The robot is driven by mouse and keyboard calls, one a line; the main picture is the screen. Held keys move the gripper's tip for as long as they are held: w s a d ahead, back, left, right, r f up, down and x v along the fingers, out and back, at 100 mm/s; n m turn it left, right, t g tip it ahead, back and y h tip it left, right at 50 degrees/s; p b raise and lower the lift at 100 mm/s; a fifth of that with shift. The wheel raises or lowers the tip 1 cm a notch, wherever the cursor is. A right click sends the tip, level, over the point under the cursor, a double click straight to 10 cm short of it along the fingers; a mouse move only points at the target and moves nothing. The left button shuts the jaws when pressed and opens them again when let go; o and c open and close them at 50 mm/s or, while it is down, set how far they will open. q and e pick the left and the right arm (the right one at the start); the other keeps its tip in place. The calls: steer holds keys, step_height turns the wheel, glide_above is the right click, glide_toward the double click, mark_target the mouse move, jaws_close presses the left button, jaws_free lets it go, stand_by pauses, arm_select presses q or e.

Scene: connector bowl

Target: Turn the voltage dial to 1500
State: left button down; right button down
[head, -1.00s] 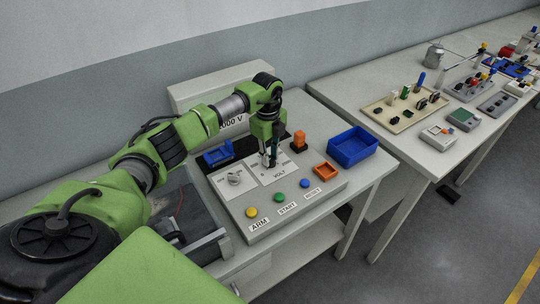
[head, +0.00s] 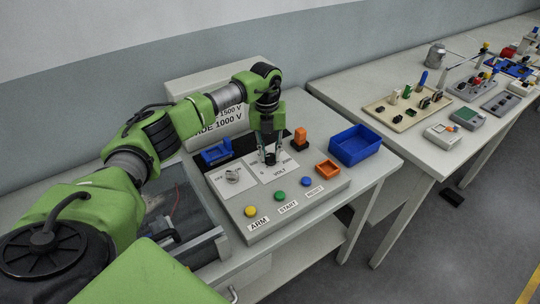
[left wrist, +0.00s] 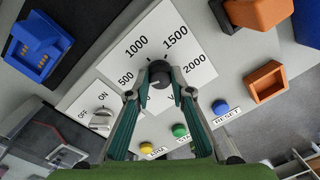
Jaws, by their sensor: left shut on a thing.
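The voltage dial (left wrist: 159,72) is a dark round knob on a white plate marked 500, 1000, 1500 and 2000, with VOLT below. My left gripper (left wrist: 159,76) is shut on the dial, one finger on each side. In the head view the left gripper (head: 270,157) points down onto the VOLT plate (head: 282,174) of the grey panel. The fingers hide part of the dial there. I cannot tell its exact setting. The display (head: 218,128) behind my arm reads 1500 V above 1000 V, partly covered. My right gripper is not in view.
An ON/OFF knob (head: 232,176) sits left of the dial. Yellow (head: 250,211), green (head: 280,196) and blue (head: 305,182) buttons line the panel front.

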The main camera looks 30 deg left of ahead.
arm_select(q)
steer(key=m+b, duration=0.2)
steer(key=m, duration=0.4)
steer(key=shift+w, duration=0.1)
steer(key=m+b, duration=0.1)
steer(key=m, duration=0.3)
steer(key=shift+g, duration=0.3)
steer(key=m, duration=0.3)
steer(key=shift+m+b, duration=0.4)
steer(key=m+b, duration=0.1)
steer(key=m, duration=0.5)
steer(key=shift+d, duration=0.1)
steer(key=m, duration=0.5)
steer(key=shift+r+m+y, duration=0.15)
steer(key=shift+m+y, duration=0.15)
steer(key=shift+m, duration=0.1)
steer(key=c, duration=1.8)
jaws_free()
